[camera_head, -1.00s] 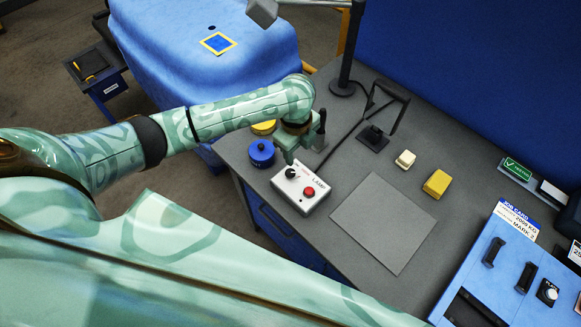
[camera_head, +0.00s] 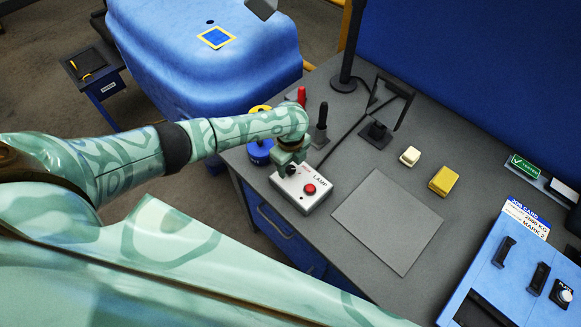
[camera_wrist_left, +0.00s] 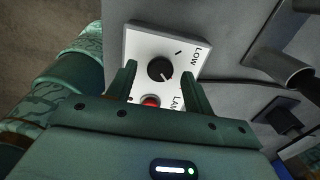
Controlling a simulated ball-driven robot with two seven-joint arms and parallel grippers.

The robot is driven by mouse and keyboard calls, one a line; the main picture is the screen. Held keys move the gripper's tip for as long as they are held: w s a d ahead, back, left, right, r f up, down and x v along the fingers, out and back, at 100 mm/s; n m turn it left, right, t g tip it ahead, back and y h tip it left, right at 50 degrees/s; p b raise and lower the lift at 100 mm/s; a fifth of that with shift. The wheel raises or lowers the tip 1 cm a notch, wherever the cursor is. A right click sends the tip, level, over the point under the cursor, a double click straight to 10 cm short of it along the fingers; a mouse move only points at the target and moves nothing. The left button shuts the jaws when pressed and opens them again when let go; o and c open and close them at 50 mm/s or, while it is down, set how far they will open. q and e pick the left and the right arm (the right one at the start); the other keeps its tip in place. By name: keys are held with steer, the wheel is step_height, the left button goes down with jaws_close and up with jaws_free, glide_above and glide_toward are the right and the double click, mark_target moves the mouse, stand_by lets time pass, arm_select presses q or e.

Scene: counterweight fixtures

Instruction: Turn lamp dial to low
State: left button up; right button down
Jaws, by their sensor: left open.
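The white lamp control box (camera_head: 318,201) sits on the grey bench, with a black dial (camera_head: 291,170) and a red button (camera_head: 310,189). My left gripper (camera_head: 286,162) is right above the dial end of the box. In the left wrist view the dial (camera_wrist_left: 160,68) lies between the spread fingers of my left gripper (camera_wrist_left: 157,74), and I cannot tell if they touch it. The dial's white mark points to the lower right, away from the tick and the word LOW (camera_wrist_left: 197,56). The red button (camera_wrist_left: 150,101) is partly hidden by the gripper. My right gripper is not in view.
A blue round container (camera_head: 260,154) stands at the bench edge left of the box. Red (camera_head: 302,95) and black (camera_head: 321,124) upright handles stand behind it. A grey mat (camera_head: 388,222), a cream block (camera_head: 410,156) and a yellow block (camera_head: 443,181) lie to the right.

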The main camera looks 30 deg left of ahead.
arm_select(q)
steer(key=shift+f, duration=0.4)
steer(key=c, duration=1)
steer(key=shift+o, duration=0.2)
